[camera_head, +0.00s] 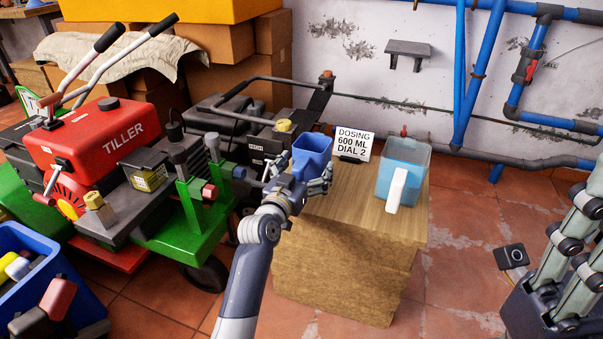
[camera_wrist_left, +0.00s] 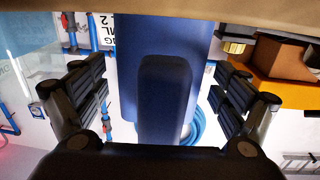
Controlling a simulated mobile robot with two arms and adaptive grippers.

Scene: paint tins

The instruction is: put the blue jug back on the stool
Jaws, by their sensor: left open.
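The blue jug (camera_head: 313,148) is at the left back corner of the wooden stool (camera_head: 345,215) and looks upright. Its base is partly hidden by my gripper, but it seems to rest on the top. My left gripper (camera_head: 306,183) is at the jug's near side, open. In the left wrist view the jug's dark handle (camera_wrist_left: 165,100) stands between the two spread fingers (camera_wrist_left: 160,105), with gaps on both sides. Part of my right gripper (camera_head: 575,240) shows at the right edge; its jaw opening is unclear.
A translucent light-blue container (camera_head: 411,160) with a white handle stands on the stool's right side. A dosing sign (camera_head: 354,143) stands behind. A red tiller (camera_head: 105,135) and green frame are close on the left; a blue crate (camera_head: 75,270) is lower left. Tiled floor is clear right of the stool.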

